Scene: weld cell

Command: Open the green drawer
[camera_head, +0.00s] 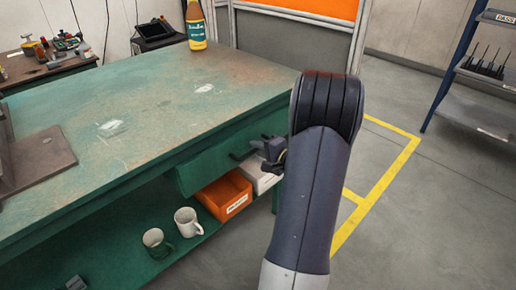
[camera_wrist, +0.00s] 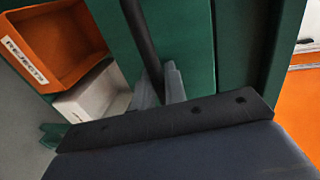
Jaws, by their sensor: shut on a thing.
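The green drawer (camera_head: 212,164) is under the right end of the green workbench top. Its front also shows in the wrist view as a green panel (camera_wrist: 188,40). A dark bar handle (camera_wrist: 141,35) runs across that panel. My gripper (camera_head: 262,152) is at the handle, partly hidden by my arm in the head view. In the wrist view, the grey fingers of my gripper (camera_wrist: 161,85) are shut on the bar. I cannot tell whether the drawer stands out from the bench.
An orange bin (camera_head: 224,198) labelled REJECT and a white box (camera_head: 262,180) sit on the shelf below the drawer, with two mugs (camera_head: 187,222) nearby. A bottle (camera_head: 196,30) stands on the bench (camera_head: 150,105). Floor right of my arm is clear; a rack (camera_head: 480,115) stands farther right.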

